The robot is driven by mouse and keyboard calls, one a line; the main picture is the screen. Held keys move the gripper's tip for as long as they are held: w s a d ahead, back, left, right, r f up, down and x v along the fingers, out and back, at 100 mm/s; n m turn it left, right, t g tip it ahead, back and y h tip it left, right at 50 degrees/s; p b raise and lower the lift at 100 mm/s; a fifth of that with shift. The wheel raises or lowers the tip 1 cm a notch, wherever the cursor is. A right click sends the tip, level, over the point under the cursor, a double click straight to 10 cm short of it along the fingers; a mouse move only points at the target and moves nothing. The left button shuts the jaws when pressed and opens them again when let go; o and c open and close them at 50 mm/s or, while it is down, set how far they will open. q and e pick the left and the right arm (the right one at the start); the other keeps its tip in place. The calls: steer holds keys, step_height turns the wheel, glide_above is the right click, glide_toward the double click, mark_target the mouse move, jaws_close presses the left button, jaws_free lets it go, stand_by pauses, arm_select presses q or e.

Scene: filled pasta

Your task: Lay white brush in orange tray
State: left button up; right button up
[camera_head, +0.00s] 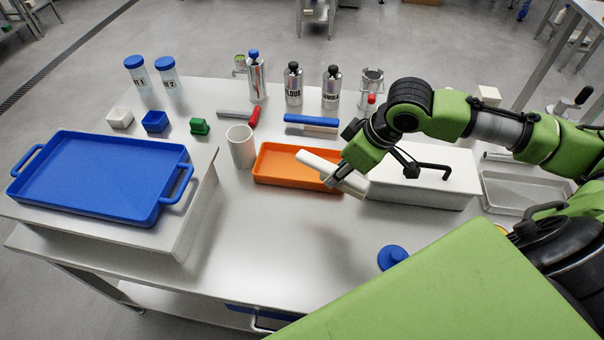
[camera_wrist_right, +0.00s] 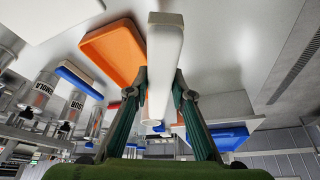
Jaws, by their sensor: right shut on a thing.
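The white brush (camera_head: 318,164) is a long white bar held tilted above the right end of the orange tray. My right gripper (camera_head: 346,178) is shut on it, with fingers on both sides. In the right wrist view the white brush (camera_wrist_right: 164,70) runs lengthwise between the fingertips of my right gripper (camera_wrist_right: 160,85). The orange tray (camera_head: 275,165) lies flat on the table and looks empty where it shows. The brush and gripper hide part of its right side. The orange tray (camera_wrist_right: 112,52) is also beside the brush in the wrist view. My left gripper is not in view.
A white cup (camera_head: 241,147) stands left of the tray, and a white box (camera_head: 425,190) with a black handle stands right. A blue-handled brush (camera_head: 311,121) lies behind. A blue tray (camera_head: 95,175) rests on a raised stand. The table in front is mostly clear.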

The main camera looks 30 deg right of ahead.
steer(key=shift+w+d+r, duration=0.1)
steer(key=shift+d+r, duration=0.15)
steer(key=shift+d, duration=0.2)
steer(key=shift+w+r, duration=0.1)
steer(key=shift+w, duration=0.05)
steer(key=w+f+p, duration=0.2)
steer(key=w+f, duration=0.1)
steer(key=w, duration=0.6)
glide_toward(302, 170)
steer(key=shift+w+a+f, duration=0.55)
steer(key=shift+w+f, duration=0.05)
steer(key=shift+f, duration=0.05)
steer(key=shift+w+f, duration=0.3)
steer(key=shift+f, duration=0.1)
step_height(302, 170, down, 3)
steer(key=shift+w+r+p, duration=0.1)
steer(key=shift+w+p, duration=0.05)
steer(key=shift+p, duration=0.4)
steer(key=shift+f, duration=0.35)
steer(key=shift+f, duration=0.15)
